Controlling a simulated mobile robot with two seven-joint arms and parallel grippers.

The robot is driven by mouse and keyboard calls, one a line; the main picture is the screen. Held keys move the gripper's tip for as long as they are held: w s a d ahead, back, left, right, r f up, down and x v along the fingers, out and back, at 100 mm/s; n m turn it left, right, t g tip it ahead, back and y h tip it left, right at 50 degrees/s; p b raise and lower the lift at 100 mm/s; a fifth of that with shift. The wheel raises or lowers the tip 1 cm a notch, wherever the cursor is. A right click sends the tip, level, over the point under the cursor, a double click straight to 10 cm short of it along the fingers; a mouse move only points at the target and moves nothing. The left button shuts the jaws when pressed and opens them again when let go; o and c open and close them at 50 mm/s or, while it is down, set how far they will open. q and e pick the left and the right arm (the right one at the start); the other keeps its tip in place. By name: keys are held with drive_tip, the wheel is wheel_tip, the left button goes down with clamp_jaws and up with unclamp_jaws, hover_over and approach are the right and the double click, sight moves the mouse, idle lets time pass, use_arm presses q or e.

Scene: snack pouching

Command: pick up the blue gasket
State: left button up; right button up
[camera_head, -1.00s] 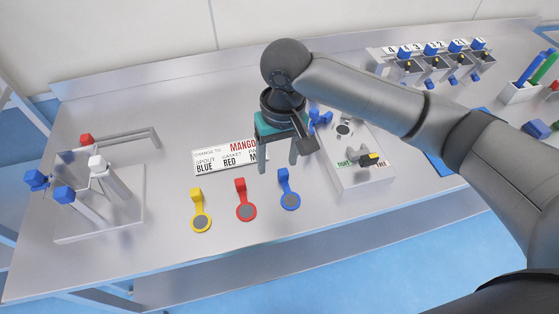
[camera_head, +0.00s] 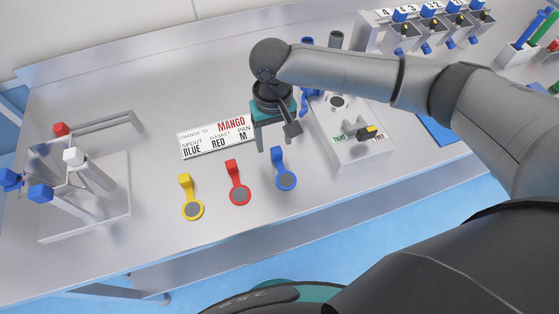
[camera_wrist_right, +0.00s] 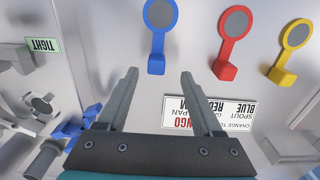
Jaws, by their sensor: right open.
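The blue gasket (camera_head: 286,181) lies flat on the metal table, a ring with a grey disc and an upright block tab. It is the rightmost of a row of three; the red gasket (camera_head: 240,196) and yellow gasket (camera_head: 193,210) lie to its left. My right gripper (camera_head: 276,142) is open and empty, pointing down just behind the blue tab. In the right wrist view, the blue gasket (camera_wrist_right: 161,15) lies ahead of the open fingers (camera_wrist_right: 159,76), with its tab nearest, roughly centred between the tips. I see no contact. My left gripper is not in view.
A sign (camera_head: 217,138) reading MANGO, blue spout, red gasket stands behind the row. A grey box (camera_head: 352,150) with a yellow-and-black handle is to the right. A metal fixture (camera_head: 85,215) with coloured knobs is at left. Table in front of the gaskets is clear.

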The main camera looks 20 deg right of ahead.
sight(277, 151)
drive_tip(key=f, duration=0.3)
drive_tip(key=f+b, duration=0.1)
drive_tip(key=f, duration=0.1)
drive_tip(key=shift+d, duration=0.25)
clamp_jaws()
idle(0.4)
